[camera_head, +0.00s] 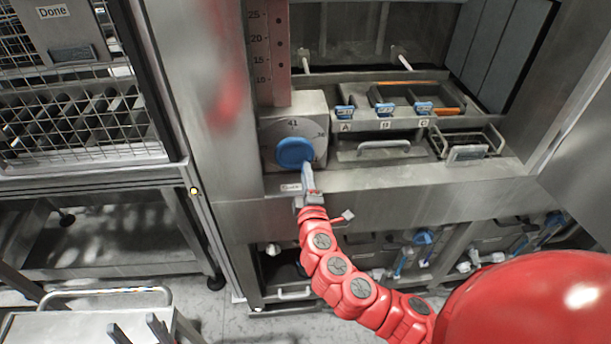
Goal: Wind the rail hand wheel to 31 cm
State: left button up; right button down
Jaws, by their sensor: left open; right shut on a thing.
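The blue hand wheel (293,153) sits on a grey dial plate (312,108) on the machine front. The number 41 shows above it; another number at its right is too small to read surely. A red upright scale (268,50) above the plate bears 10, 15, 20 and 25. My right gripper (306,171) is shut at the wheel's lower right edge; its fingers hide the part they grip. Two dark fingers of my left gripper (138,331) show at the bottom left, apart and empty, far from the wheel.
Blue-tagged handles A, B and C (384,110) and a drawer handle (384,146) are right of the wheel. A wire cage (75,120) marked Done stands at the left. A cart (60,325) is at the bottom left. Floor shows between cart and machine.

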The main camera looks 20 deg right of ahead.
jog(key=shift+d+r, duration=0.1)
jog(key=c, duration=0.7)
grip_release()
jog(key=shift+p+v, duration=2.05)
jog(key=shift+v, duration=6.7)
